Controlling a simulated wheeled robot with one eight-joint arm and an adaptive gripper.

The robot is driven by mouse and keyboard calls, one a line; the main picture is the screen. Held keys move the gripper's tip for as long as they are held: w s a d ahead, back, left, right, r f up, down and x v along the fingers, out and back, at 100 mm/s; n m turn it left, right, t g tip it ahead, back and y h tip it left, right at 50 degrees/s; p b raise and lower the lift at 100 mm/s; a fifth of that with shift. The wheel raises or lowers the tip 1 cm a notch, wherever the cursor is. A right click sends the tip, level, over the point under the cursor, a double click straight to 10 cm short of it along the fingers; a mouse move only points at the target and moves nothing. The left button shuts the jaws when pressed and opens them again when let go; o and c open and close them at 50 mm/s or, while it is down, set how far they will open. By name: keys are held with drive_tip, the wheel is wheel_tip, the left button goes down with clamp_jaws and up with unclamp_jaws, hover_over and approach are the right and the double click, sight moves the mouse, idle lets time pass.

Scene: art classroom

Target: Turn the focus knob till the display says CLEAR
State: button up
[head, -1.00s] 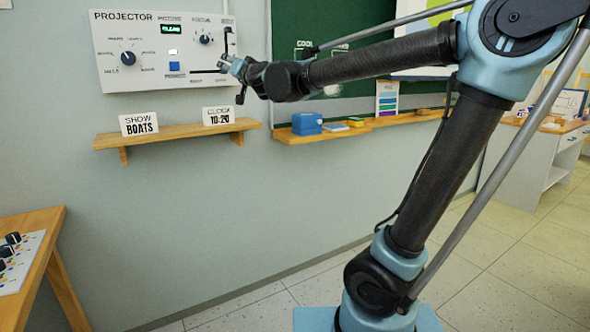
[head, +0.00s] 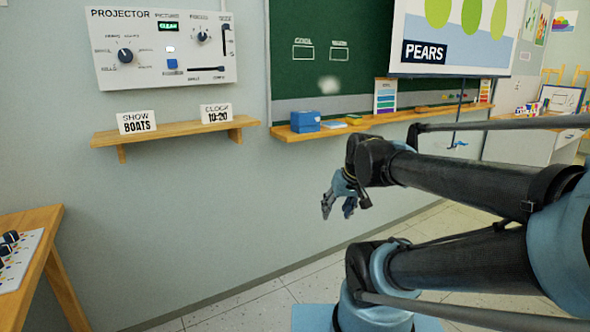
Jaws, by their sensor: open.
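The white projector panel (head: 110,72) is on the wall at the upper left in the head view. Its focus knob (head: 202,37) is a small dark dial at the upper right of the panel. The small display (head: 168,26) glows green and appears to read CLEAR, though the text is tiny. A larger dark knob (head: 125,56) is at the panel's left. My gripper (head: 338,210) hangs low in the middle of the view, fingers apart and empty, well away to the right of and below the panel.
A wooden shelf (head: 180,133) below the panel holds a SHOW BOATS card (head: 137,122) and a CLOCK 10:20 card (head: 215,114). A projection screen (head: 440,60) shows PEARS. A blue box (head: 305,122) sits on the board ledge. A table (head: 50,240) stands at lower left.

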drive_tip(key=s+d+f+m+g+h, duration=0.1)
drive_tip(key=s+d+f+g+h, duration=0.1)
drive_tip(key=s+d+f, duration=0.4)
drive_tip(key=s, duration=0.2)
drive_tip(key=shift+s+d+f+m+g, duration=0.15)
drive_tip(key=shift+s+m+g, duration=0.15)
drive_tip(key=shift+s+g, duration=0.1)
drive_tip(key=shift+w, duration=0.1)
drive_tip(key=shift+w+f, duration=0.2)
drive_tip(key=shift+w, duration=0.25)
idle(0.9)
